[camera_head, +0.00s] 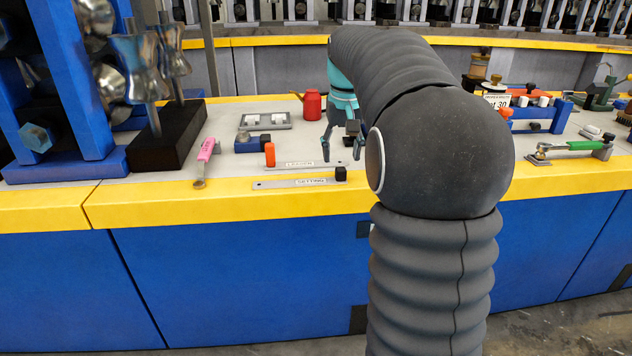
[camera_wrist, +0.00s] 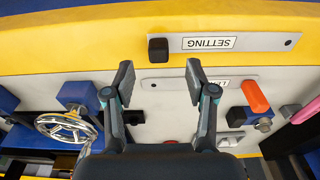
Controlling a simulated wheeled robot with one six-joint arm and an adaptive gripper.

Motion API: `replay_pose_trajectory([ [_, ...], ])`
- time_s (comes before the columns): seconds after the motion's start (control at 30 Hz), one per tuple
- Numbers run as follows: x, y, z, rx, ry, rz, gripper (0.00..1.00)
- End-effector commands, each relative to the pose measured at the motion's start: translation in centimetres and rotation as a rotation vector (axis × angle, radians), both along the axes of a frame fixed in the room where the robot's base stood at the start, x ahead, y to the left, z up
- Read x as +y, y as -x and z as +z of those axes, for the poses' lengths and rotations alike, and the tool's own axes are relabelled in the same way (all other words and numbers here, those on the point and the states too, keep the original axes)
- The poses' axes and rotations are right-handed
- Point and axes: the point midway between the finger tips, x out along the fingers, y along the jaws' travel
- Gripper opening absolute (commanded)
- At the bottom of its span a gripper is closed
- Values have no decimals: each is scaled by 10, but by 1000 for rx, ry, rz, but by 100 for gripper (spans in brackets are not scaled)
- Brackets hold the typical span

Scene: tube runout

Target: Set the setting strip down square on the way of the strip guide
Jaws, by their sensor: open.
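The setting strip (camera_head: 290,183) is a flat grey bar with a "SETTING" label and a black knob (camera_head: 341,174) at its right end in the head view. It lies flat along the bench's yellow front edge. It also shows at the top of the wrist view (camera_wrist: 260,42), with its knob (camera_wrist: 158,49) ahead of the fingers. My gripper (camera_head: 341,152) is open and empty above the bench, behind the knob; its fingertips also show in the wrist view (camera_wrist: 159,78). I cannot tell for sure which fixture is the strip guide; my arm hides part of the bench.
A second labelled strip (camera_head: 325,163) with an orange knob (camera_head: 269,154) lies just behind. A blue block (camera_head: 250,143), a red can (camera_head: 312,104) and a pink-handled tool (camera_head: 205,158) are nearby. A blue block with a handwheel (camera_wrist: 67,127) is left in the wrist view.

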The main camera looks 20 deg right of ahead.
Motion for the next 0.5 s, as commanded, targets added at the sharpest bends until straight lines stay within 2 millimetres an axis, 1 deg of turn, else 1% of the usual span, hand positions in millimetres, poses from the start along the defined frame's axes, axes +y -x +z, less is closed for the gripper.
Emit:
replay_pose_trajectory([
  [0.17,-1,-2,-12,1,0,0,56],
  [0.4,-4,-7,-45,2,-1,0,56],
  [0.5,-4,-8,-52,0,0,0,56],
])
